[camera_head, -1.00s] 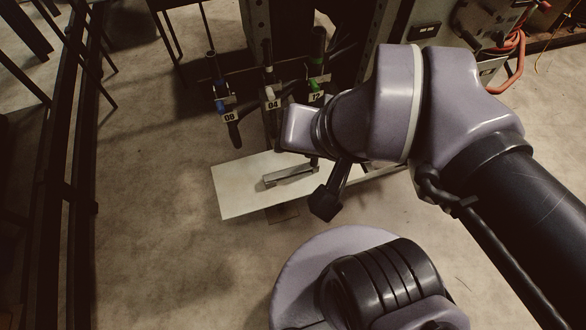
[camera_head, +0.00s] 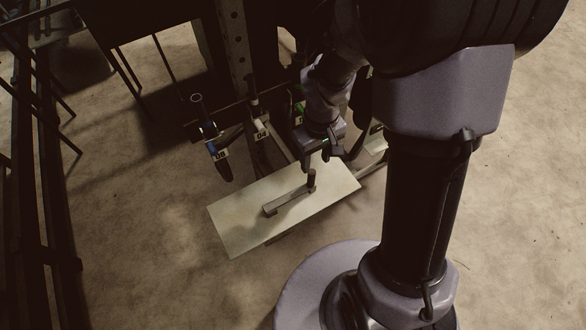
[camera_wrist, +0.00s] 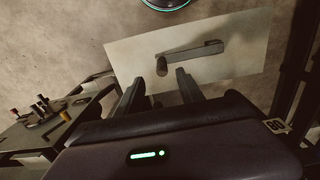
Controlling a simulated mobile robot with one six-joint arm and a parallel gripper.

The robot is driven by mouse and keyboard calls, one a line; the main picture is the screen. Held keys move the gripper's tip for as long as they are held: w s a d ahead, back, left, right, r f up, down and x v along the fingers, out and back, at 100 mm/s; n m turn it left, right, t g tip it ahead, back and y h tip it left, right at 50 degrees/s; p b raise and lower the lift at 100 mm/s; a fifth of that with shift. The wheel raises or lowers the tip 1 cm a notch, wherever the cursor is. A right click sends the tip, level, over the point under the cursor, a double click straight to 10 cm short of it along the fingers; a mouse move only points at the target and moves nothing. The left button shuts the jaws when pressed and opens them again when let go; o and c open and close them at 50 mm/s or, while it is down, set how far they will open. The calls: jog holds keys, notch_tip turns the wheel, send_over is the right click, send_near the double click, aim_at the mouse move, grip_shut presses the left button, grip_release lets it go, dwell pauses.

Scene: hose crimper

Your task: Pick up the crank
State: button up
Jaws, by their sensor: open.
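The crank (camera_head: 287,201) lies on a pale flat board (camera_head: 235,229). It is a grey bar with a dark round handle standing up at its right end in the head view. In the wrist view the crank (camera_wrist: 192,51) lies beyond my fingertips, with its handle (camera_wrist: 161,66) toward me. My gripper (camera_head: 318,159) hangs above the far edge of the board, near the handle but apart from it. In the wrist view my gripper (camera_wrist: 154,80) is open and empty, its two fingers spread on either side below the handle.
My round base is in front of the board. Bare floor (camera_head: 140,230) is free at the left.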

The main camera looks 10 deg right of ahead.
aim_at(314, 173)
notch_tip(314, 173, down, 7)
jog(key=shift+r+b, duration=0.15)
jog(key=shift+b, duration=0.9)
jog(key=f+b, duration=0.2)
jog(key=f, duration=0.1)
jog(key=f+b, duration=0.1)
jog(key=f, duration=0.1)
jog(key=shift+w+a, duration=0.2)
jog(key=shift+w, duration=0.05)
jog(key=shift+r, duration=0.15)
jog(key=shift+c, duration=0.3)
grip_shut()
